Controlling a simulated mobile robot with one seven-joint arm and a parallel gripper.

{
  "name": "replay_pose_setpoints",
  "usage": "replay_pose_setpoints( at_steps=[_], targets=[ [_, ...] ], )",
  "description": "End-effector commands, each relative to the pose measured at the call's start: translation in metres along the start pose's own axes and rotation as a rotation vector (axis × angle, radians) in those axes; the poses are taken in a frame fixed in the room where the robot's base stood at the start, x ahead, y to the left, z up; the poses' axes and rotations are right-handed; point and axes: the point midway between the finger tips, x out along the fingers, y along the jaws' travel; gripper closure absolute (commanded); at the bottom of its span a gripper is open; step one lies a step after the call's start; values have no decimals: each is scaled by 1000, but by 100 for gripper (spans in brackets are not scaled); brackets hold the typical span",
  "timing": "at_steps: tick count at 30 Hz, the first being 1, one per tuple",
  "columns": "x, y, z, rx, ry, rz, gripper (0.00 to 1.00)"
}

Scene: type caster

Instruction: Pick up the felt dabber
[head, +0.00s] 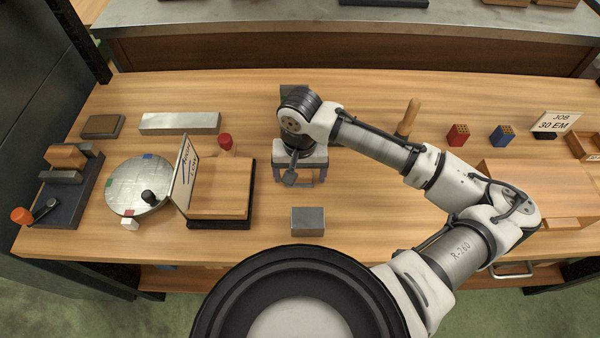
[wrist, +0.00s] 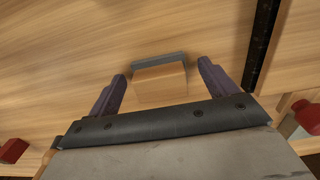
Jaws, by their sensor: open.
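My gripper (head: 299,180) points down above the middle of the bench, its fingers apart and empty. No thing is plainly a felt dabber. Candidates are a small red-topped piece (head: 225,142) left of my gripper, also in the wrist view (wrist: 304,116), and an upright wooden handle (head: 408,117) behind my arm, its base hidden.
A dark-edged wooden tray (head: 247,218) with an upright card stands left of the grey block. A round metal plate (head: 138,180) with a black knob is further left. Red (head: 457,134) and blue (head: 503,135) blocks stand at right. Bare bench surrounds the grey block.

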Motion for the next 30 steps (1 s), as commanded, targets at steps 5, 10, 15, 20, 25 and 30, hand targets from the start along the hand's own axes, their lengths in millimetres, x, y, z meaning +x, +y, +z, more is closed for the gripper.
replay_pose_setpoints(
  at_steps=[5,10,15,20,25,30],
  targets=[
    [0,0,0,0,0,0,15],
    [0,0,0,0,0,0,36],
    [0,0,0,1,0,0,59],
    [0,0,0,1,0,0,65],
    [-2,0,0,1,0,0,65],
    [-14,0,-1,1,3,0,65]
  ],
)
